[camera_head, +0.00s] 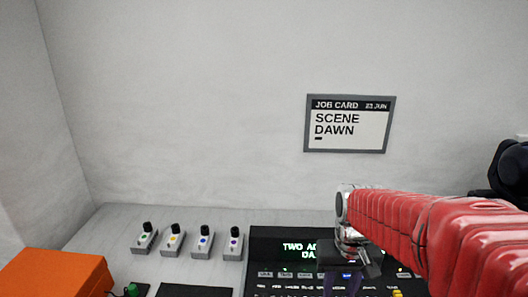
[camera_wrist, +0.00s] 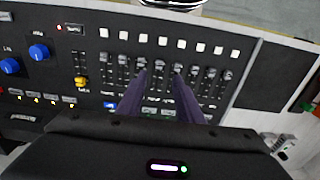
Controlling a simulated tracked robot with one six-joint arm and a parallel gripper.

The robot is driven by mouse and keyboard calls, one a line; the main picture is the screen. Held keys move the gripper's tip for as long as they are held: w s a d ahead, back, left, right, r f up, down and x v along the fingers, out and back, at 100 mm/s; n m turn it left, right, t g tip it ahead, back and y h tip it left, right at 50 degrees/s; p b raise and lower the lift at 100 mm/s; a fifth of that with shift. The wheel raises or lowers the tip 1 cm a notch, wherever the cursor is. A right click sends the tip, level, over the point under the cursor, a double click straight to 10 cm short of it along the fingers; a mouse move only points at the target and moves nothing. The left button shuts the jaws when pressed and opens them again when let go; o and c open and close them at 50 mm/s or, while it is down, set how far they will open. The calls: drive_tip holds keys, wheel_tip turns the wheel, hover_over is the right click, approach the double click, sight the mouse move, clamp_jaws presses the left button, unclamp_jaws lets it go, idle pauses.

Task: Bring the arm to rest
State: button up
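My red arm reaches in from the right in the head view. My gripper (camera_head: 347,275) hangs from its end over the black lighting console (camera_head: 268,262) and hides part of its display. In the wrist view, the two purple fingers of my gripper (camera_wrist: 159,80) are apart, with nothing held between them. They point at the rows of faders on the console (camera_wrist: 100,45). I cannot tell whether the fingertips touch the console.
Several small boxes with black knobs (camera_head: 203,243) stand in a row left of the console. An orange box (camera_head: 55,272) is at the front left. A job card (camera_head: 350,124) on the back wall reads "SCENE DAWN". Dark gear (camera_head: 508,168) stands at the right edge.

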drive_tip(key=s+a+r+t, duration=0.3)
drive_tip(key=s+r+t, duration=0.2)
drive_tip(key=s+r, duration=0.3)
drive_tip(key=s, duration=0.2)
drive_tip(key=shift+s+n, duration=0.4)
drive_tip(key=shift+a, duration=0.1)
idle(1.6)
